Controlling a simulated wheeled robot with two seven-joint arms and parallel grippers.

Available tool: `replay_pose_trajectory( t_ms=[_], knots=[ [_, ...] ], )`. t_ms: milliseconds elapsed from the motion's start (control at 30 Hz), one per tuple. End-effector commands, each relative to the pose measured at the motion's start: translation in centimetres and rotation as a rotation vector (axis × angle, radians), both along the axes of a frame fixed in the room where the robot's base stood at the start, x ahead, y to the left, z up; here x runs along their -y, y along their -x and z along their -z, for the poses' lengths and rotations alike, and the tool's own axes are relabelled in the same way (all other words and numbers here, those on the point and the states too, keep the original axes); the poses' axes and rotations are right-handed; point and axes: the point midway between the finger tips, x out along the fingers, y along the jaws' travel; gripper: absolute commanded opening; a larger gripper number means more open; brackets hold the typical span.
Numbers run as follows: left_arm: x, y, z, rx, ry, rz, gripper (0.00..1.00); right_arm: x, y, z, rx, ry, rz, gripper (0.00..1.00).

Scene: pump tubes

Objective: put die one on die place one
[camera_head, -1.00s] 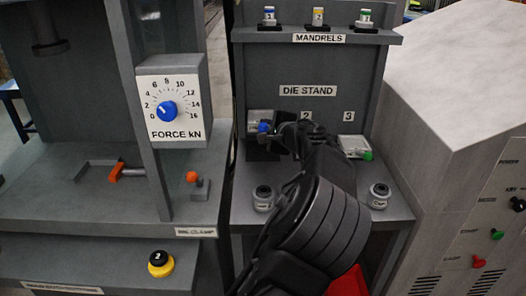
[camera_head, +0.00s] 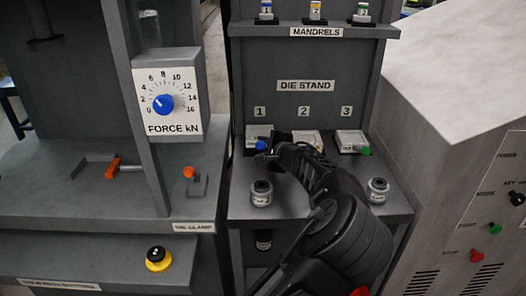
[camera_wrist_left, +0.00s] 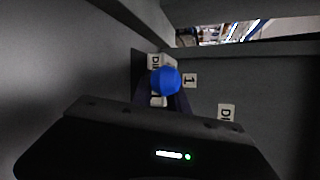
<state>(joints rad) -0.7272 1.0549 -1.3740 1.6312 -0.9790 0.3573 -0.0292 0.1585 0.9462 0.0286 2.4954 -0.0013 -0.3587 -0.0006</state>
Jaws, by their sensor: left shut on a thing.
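Die one, a pale block (camera_head: 258,132) with a blue knob (camera_head: 261,146), is at the place under the label 1 (camera_head: 260,112) on the die stand. A dark pad shows at its lower left edge; whether the die rests on it or hovers just above is unclear. My left gripper (camera_head: 268,152) is shut on the blue knob, which also shows between the fingers in the left wrist view (camera_wrist_left: 165,81). The gripper hides part of the die's front. My right gripper is not in view.
A second die (camera_head: 308,142) is partly behind my arm, and a green-knobbed die (camera_head: 352,140) sits under label 3. Mandrels (camera_head: 315,12) line the shelf above. The press with the force dial (camera_head: 162,104) is left.

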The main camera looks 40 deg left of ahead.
Motion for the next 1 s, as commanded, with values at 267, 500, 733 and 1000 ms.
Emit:
replay_pose_trajectory(
  t_ms=[267, 500, 733, 1000],
  knots=[
    [-0.1, 0.0, 1.9, 0.004, -0.003, -0.001, 0.0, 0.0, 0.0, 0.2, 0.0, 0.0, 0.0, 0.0],
    [-0.1, 0.0, 2.0, 0.004, -0.003, 0.0, 0.0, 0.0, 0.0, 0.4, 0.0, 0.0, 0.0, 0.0],
    [0.0, 0.0, 2.2, 0.0, 0.0, 0.001, 0.37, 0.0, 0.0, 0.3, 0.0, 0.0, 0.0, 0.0],
    [0.0, 0.0, 2.2, 0.0, 0.0, 0.001, 0.42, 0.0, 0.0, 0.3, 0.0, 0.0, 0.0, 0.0]
  ],
)
